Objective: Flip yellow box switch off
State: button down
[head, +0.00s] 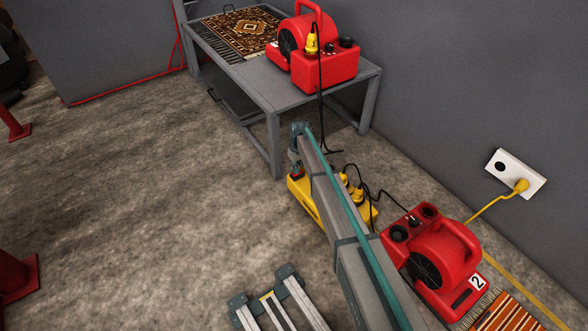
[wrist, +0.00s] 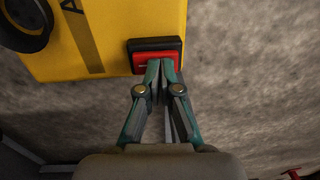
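The yellow box (head: 303,197) is on the floor, partly hidden behind my arm in the head view. It fills the upper left of the wrist view (wrist: 110,30). Its red rocker switch (wrist: 153,62) sits in a black frame at the box's edge. My gripper (wrist: 161,66) has its fingertips together with nothing seen between them. The tips are at the lower right part of the switch, overlapping it in the wrist view; I cannot tell whether they press it. Which way the rocker is tilted is not clear.
A red blower (head: 437,255) stands right of the box, with black cables between. A grey table (head: 262,88) behind carries another red blower (head: 318,62) and a patterned rug (head: 240,30). A yellow cord (head: 485,210) runs from a wall outlet (head: 515,172).

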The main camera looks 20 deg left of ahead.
aim_at(301, 170)
jog(key=shift+w+d, duration=0.3)
jog(key=shift+w, duration=0.05)
jog(key=shift+r, duration=0.1)
jog(key=shift+r+p, duration=0.75)
jog(key=shift+p, duration=0.1)
notch_tip(301, 170, up, 12)
jog(key=w+d+p, duration=0.1)
jog(key=p, duration=0.4)
jog(key=shift+w+d+r, duration=0.15)
jog(key=shift+w, duration=0.05)
jog(key=shift+b, duration=0.55)
jog(key=shift+s+a+r+g+b, duration=0.25)
jog(key=shift+s+a+b, duration=0.25)
jog(key=shift+b, duration=1.95)
